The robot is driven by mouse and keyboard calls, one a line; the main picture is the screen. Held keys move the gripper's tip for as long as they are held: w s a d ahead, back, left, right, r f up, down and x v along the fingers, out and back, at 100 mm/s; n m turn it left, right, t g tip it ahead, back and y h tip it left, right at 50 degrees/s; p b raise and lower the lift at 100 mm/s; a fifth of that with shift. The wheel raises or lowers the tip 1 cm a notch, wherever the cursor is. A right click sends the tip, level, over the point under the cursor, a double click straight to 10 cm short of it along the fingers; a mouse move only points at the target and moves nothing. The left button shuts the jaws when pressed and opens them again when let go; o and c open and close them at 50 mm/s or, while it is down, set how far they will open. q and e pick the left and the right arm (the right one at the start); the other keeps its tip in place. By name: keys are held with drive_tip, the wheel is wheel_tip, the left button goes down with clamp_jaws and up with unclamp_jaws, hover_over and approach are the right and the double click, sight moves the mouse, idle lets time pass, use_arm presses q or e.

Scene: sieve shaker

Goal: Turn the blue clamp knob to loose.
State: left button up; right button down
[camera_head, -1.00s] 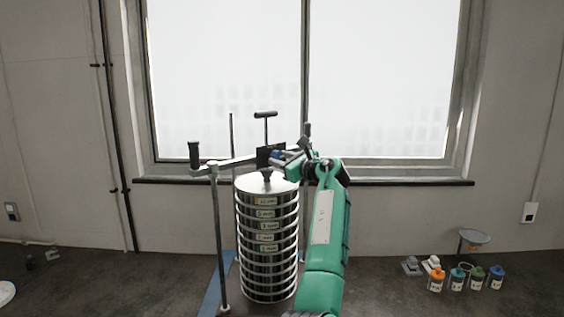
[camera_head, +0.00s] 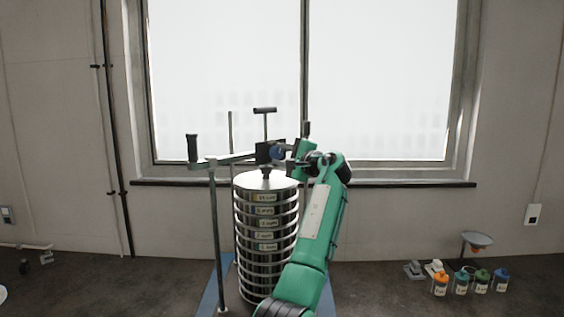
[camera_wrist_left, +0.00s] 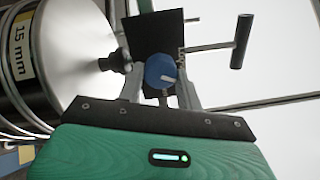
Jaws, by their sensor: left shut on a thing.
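The blue clamp knob (camera_head: 277,153) sits on the dark clamp block (camera_head: 263,153) of the sieve shaker, above the lid of the sieve stack (camera_head: 266,235). In the left wrist view the knob (camera_wrist_left: 160,72) faces the camera, and a pale mark on it points right. My left gripper (camera_head: 285,151) reaches the knob from the right in the head view. Its two fingers (camera_wrist_left: 161,88) are shut on the knob, one on each side. The finger tips are partly hidden by the knob. My right gripper is in neither view.
Upright rods and a crossbar with a black handle (camera_head: 192,148) stand around the stack. A T-handle (camera_head: 265,111) rises behind the block. Several small bottles and a funnel stand (camera_head: 477,239) are at the far right. The bench left of the stack is mostly clear.

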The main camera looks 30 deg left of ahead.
use_arm(q)
drive_tip(key=n+b, duration=0.2)
drive_tip(key=n, duration=0.3)
drive_tip(key=shift+n+g, duration=0.3)
idle(0.4)
drive_tip(key=o, duration=1)
drive_tip(key=shift+d+b, duration=0.1)
drive_tip(key=shift+b, duration=0.2)
drive_tip(key=shift+d+f, duration=0.1)
drive_tip(key=shift+d, duration=0.25)
drive_tip(key=b+v, duration=0.4)
drive_tip(key=v, duration=0.9)
